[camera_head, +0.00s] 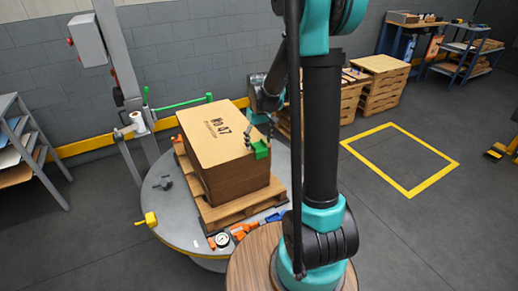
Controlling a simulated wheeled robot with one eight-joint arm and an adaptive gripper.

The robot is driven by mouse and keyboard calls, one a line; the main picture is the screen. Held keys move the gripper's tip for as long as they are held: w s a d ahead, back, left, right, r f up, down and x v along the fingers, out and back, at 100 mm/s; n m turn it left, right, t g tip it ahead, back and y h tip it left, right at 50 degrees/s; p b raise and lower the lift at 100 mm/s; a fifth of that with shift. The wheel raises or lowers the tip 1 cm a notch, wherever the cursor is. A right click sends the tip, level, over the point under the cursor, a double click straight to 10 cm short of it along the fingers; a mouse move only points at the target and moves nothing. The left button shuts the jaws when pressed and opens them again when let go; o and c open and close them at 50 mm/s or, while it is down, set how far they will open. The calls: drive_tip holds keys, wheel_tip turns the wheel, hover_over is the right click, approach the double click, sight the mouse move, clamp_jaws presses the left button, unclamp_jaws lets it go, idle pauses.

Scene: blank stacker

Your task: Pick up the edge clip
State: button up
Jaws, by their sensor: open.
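A green clip (261,150), which looks like the edge clip, sits on the top right corner of a brown stack of blanks (228,181) marked "NO 47". My gripper (259,137) is just above the green clip, with its dark fingers pointing down and apart. Nothing shows held between the fingers. At this size I cannot tell whether a fingertip touches the clip. My arm passes in front of the scene just right of the stack and hides part of what is behind it.
The stack stands on a wooden pallet (217,218) on a round grey table (165,236). A gauge (222,239), orange and blue tools and a yellow part (148,219) lie around the table's edge. A post with a green arm (182,104) stands behind.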

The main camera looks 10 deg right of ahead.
drive_tip(key=shift+f, duration=0.25)
drive_tip(key=shift+c, duration=0.6)
drive_tip(key=c, duration=1)
drive_tip(key=shift+r, duration=0.15)
